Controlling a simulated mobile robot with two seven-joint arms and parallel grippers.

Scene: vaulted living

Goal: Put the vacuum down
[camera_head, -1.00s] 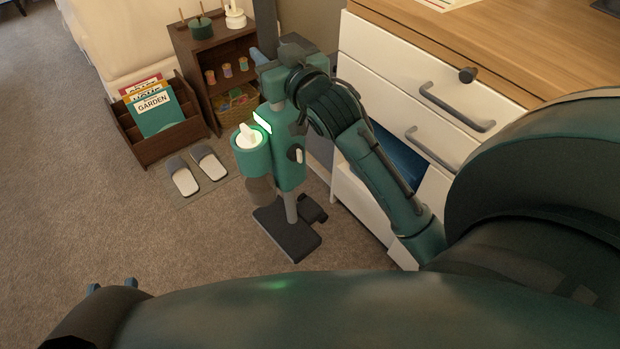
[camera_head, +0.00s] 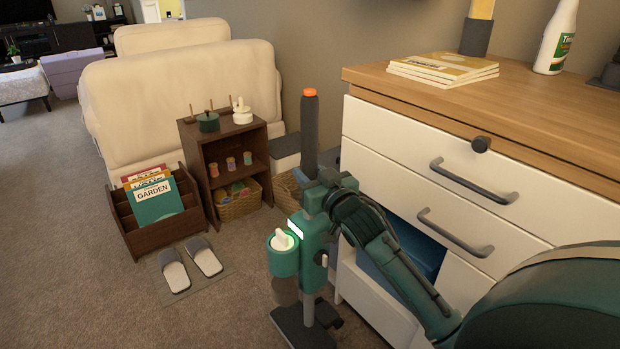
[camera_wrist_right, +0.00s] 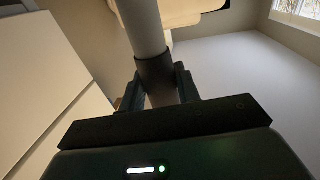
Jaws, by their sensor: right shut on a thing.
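The upright stick vacuum (camera_head: 314,240) stands left of the white drawer cabinet. It has a teal body, a dark handle with an orange top (camera_head: 310,92), a lit strip and a dark floor head (camera_head: 300,330). The floor head looks to be at the carpet, but I cannot tell for sure whether it touches. My right gripper (camera_head: 318,193) is shut on the vacuum below its handle. In the right wrist view my two fingers (camera_wrist_right: 160,92) close around a dark part of the vacuum's tube (camera_wrist_right: 157,72). My left gripper is out of view.
The white drawer cabinet (camera_head: 400,150) with a wooden top stands close on the right. Slippers (camera_head: 190,268) on a mat, a magazine rack (camera_head: 125,222) and a small dark shelf (camera_head: 210,160) stand to the left. Open carpet (camera_head: 80,290) lies at the lower left.

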